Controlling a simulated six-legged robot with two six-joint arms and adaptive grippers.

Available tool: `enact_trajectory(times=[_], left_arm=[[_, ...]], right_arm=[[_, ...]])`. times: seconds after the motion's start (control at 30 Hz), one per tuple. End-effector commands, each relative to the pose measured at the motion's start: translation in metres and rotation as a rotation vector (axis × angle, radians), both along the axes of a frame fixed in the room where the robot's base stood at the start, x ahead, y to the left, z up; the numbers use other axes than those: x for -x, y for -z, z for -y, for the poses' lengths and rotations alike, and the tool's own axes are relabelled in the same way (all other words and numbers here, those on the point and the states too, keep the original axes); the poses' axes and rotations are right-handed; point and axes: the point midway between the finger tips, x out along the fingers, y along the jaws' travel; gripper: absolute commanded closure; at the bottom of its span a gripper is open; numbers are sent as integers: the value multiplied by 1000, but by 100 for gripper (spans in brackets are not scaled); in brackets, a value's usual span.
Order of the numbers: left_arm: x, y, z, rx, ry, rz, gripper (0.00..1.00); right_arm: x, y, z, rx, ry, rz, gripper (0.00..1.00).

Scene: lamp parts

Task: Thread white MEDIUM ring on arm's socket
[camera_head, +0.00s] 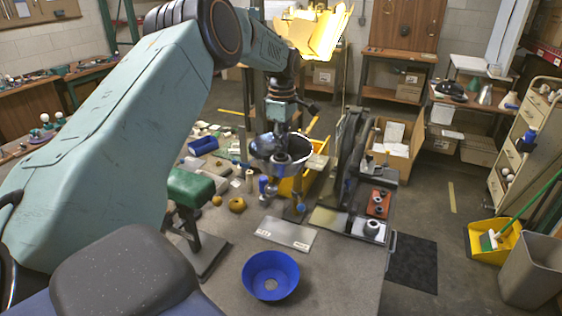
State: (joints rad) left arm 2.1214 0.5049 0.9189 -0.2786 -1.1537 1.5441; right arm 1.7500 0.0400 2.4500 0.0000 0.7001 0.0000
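My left arm comes in from the left and reaches over the bench. I cannot tell whether this is the lamp arm with the socket. I cannot make out the white medium ring for certain. My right gripper is not in view.
A blue bowl (271,276) stands at the bench's front. A green-topped stand (190,188) and two orange-brown round pieces (237,204) are to the left. A dark upright frame (347,160) and a red tray (379,203) are to the right. The front bench surface is mostly clear.

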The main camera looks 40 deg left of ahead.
Motion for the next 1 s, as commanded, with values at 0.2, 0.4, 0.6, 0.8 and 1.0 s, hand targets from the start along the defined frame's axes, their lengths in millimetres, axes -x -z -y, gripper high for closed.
enact_trajectory(times=[0.2,0.4,0.6,0.8,1.0], left_arm=[[7,0,-6,1,-204,-1,85],[15,0,-11,1,-413,-2,85],[20,0,-15,-1,-569,-2,85],[24,1,-16,0,-660,-3,85],[32,1,-16,-1,-870,-4,85]], right_arm=[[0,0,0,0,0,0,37],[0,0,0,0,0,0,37],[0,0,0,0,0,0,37],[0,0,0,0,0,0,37],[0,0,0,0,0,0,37]])
